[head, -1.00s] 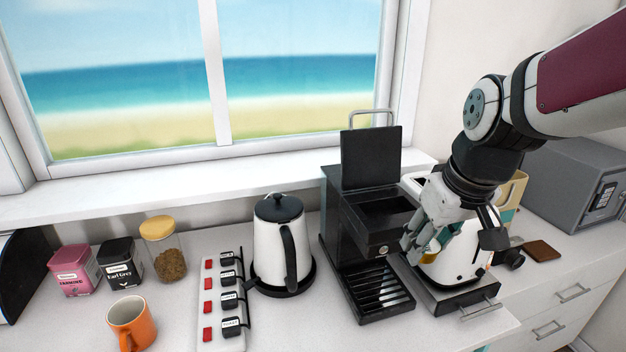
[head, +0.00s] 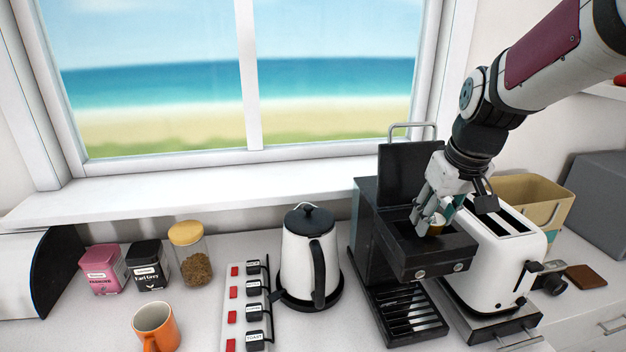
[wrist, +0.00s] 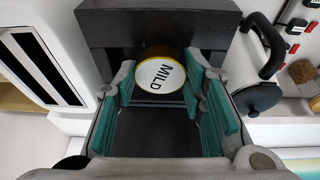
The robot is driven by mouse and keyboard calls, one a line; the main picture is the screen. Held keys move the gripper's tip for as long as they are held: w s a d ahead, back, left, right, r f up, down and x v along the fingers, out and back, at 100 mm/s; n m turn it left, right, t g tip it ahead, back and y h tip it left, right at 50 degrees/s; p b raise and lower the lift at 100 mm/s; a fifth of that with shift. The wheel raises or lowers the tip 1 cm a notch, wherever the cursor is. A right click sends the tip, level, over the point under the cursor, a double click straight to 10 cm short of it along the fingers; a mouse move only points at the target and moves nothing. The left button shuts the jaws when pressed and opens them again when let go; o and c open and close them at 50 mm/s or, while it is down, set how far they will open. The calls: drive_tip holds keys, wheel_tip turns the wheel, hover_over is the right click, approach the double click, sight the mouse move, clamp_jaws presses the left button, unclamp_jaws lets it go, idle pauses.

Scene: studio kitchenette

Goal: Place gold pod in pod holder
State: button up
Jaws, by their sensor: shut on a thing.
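My gripper (head: 430,222) is shut on the gold pod (head: 436,229). In the wrist view the pod (wrist: 160,76) shows a white lid with a gold rim and the word MILD, held between the teal finger pads. The pod is over or in the opening of the black coffee machine's holder drawer (head: 425,262); I cannot tell whether it touches the bottom. The machine's lid (head: 405,170) stands open behind. The inside of the holder is largely hidden by my gripper and the pod.
A white toaster (head: 500,265) stands close on the right of the machine. A white kettle (head: 308,262) is on the left, beside a power strip (head: 243,310) with several plugs. An orange mug (head: 156,325) and several canisters stand further left.

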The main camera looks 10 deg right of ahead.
drive_tip(key=shift+w+d+f, duration=0.1)
drive_tip(key=shift+w+d, duration=0.05)
drive_tip(key=shift+w, duration=0.9)
drive_tip(key=shift+s+p+x, duration=0.15)
drive_tip(key=shift+x, duration=0.7)
drive_tip(key=shift+s+p+x, duration=0.15)
drive_tip(key=shift+s+x, duration=0.05)
drive_tip(key=shift+x, duration=0.7)
drive_tip(key=shift+f, duration=0.2)
drive_tip(key=o, duration=0.8)
drive_tip(key=shift+f, duration=0.1)
